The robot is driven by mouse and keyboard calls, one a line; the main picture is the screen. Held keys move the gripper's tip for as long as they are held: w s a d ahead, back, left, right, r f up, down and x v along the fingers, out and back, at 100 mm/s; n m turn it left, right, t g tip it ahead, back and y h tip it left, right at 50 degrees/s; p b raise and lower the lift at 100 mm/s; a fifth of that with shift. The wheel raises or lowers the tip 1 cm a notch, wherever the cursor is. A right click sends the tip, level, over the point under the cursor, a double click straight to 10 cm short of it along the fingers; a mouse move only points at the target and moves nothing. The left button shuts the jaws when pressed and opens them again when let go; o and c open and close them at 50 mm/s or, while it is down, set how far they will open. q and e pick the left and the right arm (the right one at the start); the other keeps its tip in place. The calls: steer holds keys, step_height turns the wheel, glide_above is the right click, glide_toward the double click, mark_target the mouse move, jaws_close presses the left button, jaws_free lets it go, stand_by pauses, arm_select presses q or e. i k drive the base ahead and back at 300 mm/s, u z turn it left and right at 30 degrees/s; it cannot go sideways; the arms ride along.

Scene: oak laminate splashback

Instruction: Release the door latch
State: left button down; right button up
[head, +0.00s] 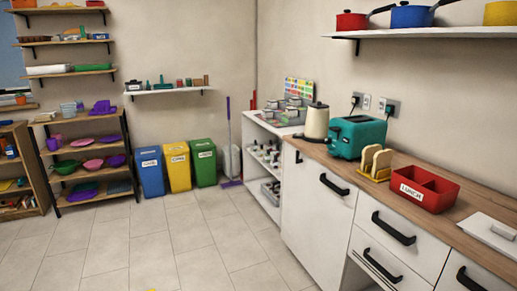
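No door latch can be made out for certain in the head view. A white cabinet door (312,215) under the counter has a black bar handle (334,185) near its upper right corner. A small dark fitting (298,157) sits at the door's upper left; it is too small to tell what it is. The door looks shut. Neither of my grippers is in view.
A wooden counter (460,219) on the right holds a teal toaster (357,137), a kettle (316,121) and a red lunch box (424,189). Blue (150,171), yellow (177,166) and green (203,162) bins stand at the back wall. The tiled floor (165,245) is clear.

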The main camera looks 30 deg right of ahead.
mark_target(298, 160)
steer(key=z, duration=0.45)
steer(key=i, duration=1.55)
steer(key=z, duration=1.75)
steer(key=i, duration=0.55)
steer(key=z, duration=0.35)
